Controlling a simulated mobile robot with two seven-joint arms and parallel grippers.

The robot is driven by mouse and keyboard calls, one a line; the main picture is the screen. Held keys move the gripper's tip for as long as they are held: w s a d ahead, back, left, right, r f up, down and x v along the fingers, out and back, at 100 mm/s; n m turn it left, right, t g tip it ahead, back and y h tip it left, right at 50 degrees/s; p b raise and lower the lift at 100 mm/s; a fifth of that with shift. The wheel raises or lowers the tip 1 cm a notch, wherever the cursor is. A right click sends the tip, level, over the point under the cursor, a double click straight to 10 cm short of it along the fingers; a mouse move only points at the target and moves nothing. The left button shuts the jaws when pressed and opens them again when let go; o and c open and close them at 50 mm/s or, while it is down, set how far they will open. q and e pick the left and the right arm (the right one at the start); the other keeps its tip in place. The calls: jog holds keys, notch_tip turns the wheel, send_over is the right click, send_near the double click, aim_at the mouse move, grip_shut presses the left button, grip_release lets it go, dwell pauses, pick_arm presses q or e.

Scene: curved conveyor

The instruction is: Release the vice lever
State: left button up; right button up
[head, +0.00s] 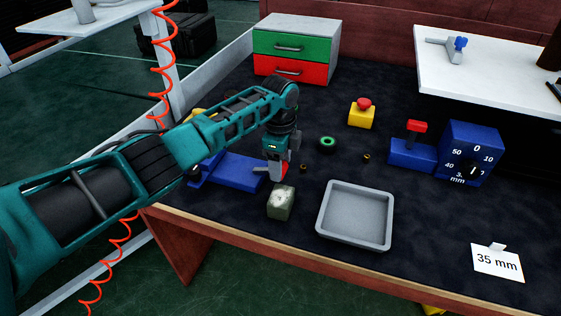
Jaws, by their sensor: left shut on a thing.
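A blue vice (238,170) lies on the dark bench top, partly hidden behind my left arm. My left gripper (277,172) points down at the vice's right end. It is shut on a small red part (284,170), which looks like the vice lever and is mostly hidden by the fingers. A worn grey-green block (281,203) sits on the bench just in front of the gripper, apart from it. My right gripper is not in view.
A grey tray (325,239) lies right of the block. Behind stand a green-and-red drawer box (291,69) and a yellow box with a red button (362,116). A blue dial device (471,152) and red-handled blue unit (411,153) stand right. A "35 mm" card (497,264) is at front right.

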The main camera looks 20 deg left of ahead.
aim_at(264, 168)
pick_arm(q)
jog(key=shift+a+r+h+p, duration=0.5)
jog(key=shift+r+h+p, duration=0.2)
jog(key=shift+h+p, duration=0.2)
jog(key=shift+a+r+h, duration=0.25)
jog(key=shift+a+h, duration=0.25)
jog(key=shift+h, duration=0.3)
jog(key=shift+a+r+h+b, duration=0.2)
jog(key=shift+a+h+b, duration=0.15)
jog(key=shift+h, duration=0.35)
jog(key=shift+w+a+r+h+b, duration=0.1)
jog(key=shift+a+r+h+b, duration=0.15)
jog(key=shift+a+h+b, duration=0.3)
jog(key=shift+a+r+h+b, duration=0.2)
jog(key=shift+a+h+b, duration=0.2)
jog(key=shift+h, duration=0.25)
